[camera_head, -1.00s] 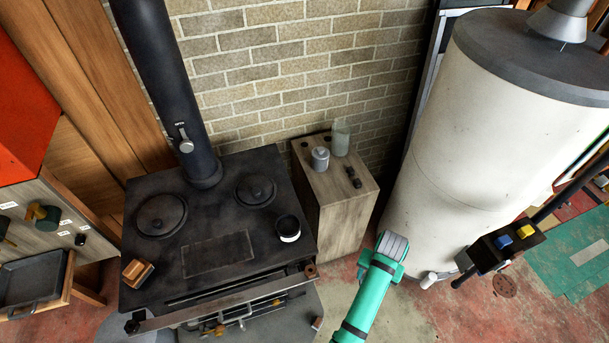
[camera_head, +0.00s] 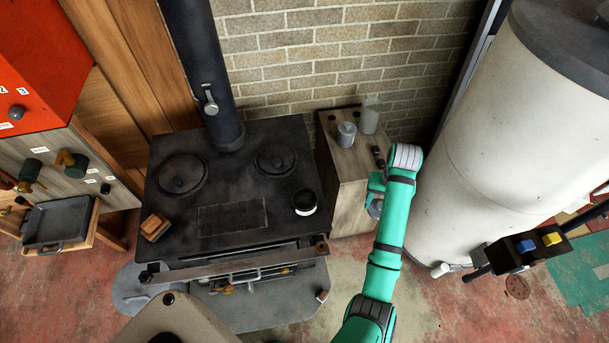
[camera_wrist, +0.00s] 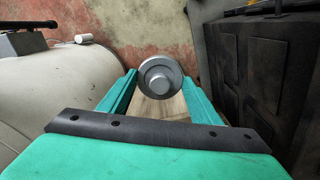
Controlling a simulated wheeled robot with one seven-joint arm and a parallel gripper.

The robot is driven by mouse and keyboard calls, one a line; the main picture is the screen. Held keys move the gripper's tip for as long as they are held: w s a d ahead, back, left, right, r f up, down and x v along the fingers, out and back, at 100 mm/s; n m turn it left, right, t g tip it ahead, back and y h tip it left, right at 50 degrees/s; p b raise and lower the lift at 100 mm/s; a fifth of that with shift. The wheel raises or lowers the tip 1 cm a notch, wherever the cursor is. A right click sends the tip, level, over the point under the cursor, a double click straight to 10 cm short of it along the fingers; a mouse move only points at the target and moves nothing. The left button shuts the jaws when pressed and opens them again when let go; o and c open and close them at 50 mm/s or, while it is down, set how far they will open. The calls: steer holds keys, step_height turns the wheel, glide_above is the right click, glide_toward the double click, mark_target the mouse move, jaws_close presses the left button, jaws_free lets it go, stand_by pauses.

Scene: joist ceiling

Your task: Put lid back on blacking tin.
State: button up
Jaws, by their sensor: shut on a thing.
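My gripper (camera_wrist: 160,82) is shut on a round grey metal lid (camera_wrist: 160,72) with a raised knob, held between its green fingers. In the head view my gripper (camera_head: 375,194) hangs beside the front right of the wooden cabinet, with a grey edge of the lid (camera_head: 374,208) just showing below it. A small dark round tin with a pale band, apparently the blacking tin (camera_head: 305,203), stands upright on the right front of the stove top. It looks open and dark inside. My gripper is to its right, apart from it.
The black stove (camera_head: 228,218) has two round plates and a flue pipe (camera_head: 204,80). A wooden cabinet (camera_head: 350,200) bears a grey canister (camera_head: 346,134), a glass jar (camera_head: 369,115) and small dark items. A large white cylinder (camera_head: 500,150) stands right. A wooden block (camera_head: 155,227) lies stove-left.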

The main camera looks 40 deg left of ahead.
steer(key=w+a+r+n, duration=0.4)
steer(key=a+r+n, duration=0.3)
steer(key=a+r, duration=0.55)
steer(key=s+a+r+n, duration=0.7)
steer(key=a+r+n, duration=0.25)
steer(key=r, duration=0.25)
steer(key=s+d+f+n, duration=0.1)
steer(key=s+d+n, duration=0.1)
steer(key=s+n, duration=0.4)
steer(key=s+d+f+n, duration=0.2)
steer(key=s+n, duration=0.4)
steer(key=s, duration=0.2)
steer(key=shift+s+d+n, duration=0.35)
steer(key=shift+s, duration=0.05)
steer(key=shift+w+f, duration=0.15)
glide_above(305, 197)
steer(key=shift+d+f, duration=0.1)
steer(key=shift+f, duration=2.65)
steer(key=shift+f, duration=1.05)
